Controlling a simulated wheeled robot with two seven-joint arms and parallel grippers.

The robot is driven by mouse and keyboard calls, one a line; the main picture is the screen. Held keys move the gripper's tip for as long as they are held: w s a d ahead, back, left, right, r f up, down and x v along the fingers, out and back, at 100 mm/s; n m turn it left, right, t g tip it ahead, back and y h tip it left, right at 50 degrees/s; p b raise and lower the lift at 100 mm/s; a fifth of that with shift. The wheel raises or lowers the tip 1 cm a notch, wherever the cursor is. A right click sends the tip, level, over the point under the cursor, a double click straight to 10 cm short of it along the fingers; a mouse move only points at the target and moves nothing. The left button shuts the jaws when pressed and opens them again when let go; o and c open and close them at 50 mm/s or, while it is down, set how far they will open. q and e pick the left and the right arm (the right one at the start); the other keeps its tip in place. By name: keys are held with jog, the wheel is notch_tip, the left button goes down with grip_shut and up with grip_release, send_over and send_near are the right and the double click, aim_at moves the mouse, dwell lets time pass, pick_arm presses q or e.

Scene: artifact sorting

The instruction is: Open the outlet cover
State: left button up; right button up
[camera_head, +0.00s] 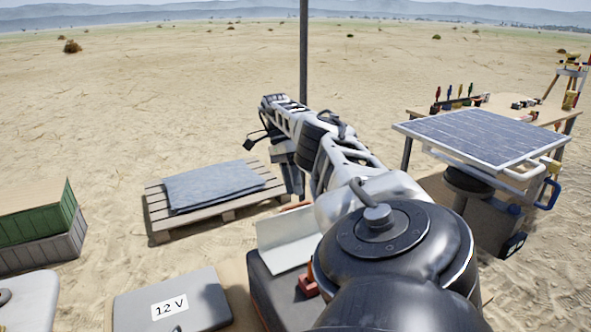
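A flat grey cover marked "12 V" (205,290) lies at the bottom left; it appears to be the outlet cover and looks closed. Any outlet under it is hidden. Next to it on the right is a dark box (262,285) with a raised pale panel (284,240) and a small red part (308,285). My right arm reaches from the bottom centre up and away. My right gripper (291,180) appears to hang beyond the pale panel, apart from the grey cover. Its fingers are small and partly hidden, so I cannot tell their opening. My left gripper is not in view.
A wooden pallet (230,213) with a grey slab (213,182) lies on the sand. Green and grey crates (38,228) stand at the left. A solar panel (480,135) and a table with tools (548,110) stand at the right. A pole (304,50) rises behind my arm.

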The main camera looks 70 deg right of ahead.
jog(key=shift+s+a+r+p, duration=0.2)
jog(key=shift+a+r+p, duration=0.1)
jog(key=shift+r+p, duration=0.25)
jog(key=shift+s+a+r+p, duration=0.2)
jog(key=shift+a+r+p, duration=0.1)
jog(key=shift+r+p, duration=0.25)
jog(key=shift+s+a+r, duration=0.1)
jog(key=shift+a+r, duration=0.05)
jog(key=shift+a, duration=0.15)
pick_arm(q)
jog(key=shift+b, duration=1.4)
pick_arm(e)
jog(key=s+a+r, duration=0.4)
jog(key=a+r, duration=0.3)
jog(key=a, duration=0.4)
jog(key=shift+s+r, duration=0.2)
jog(key=shift+s, duration=0.05)
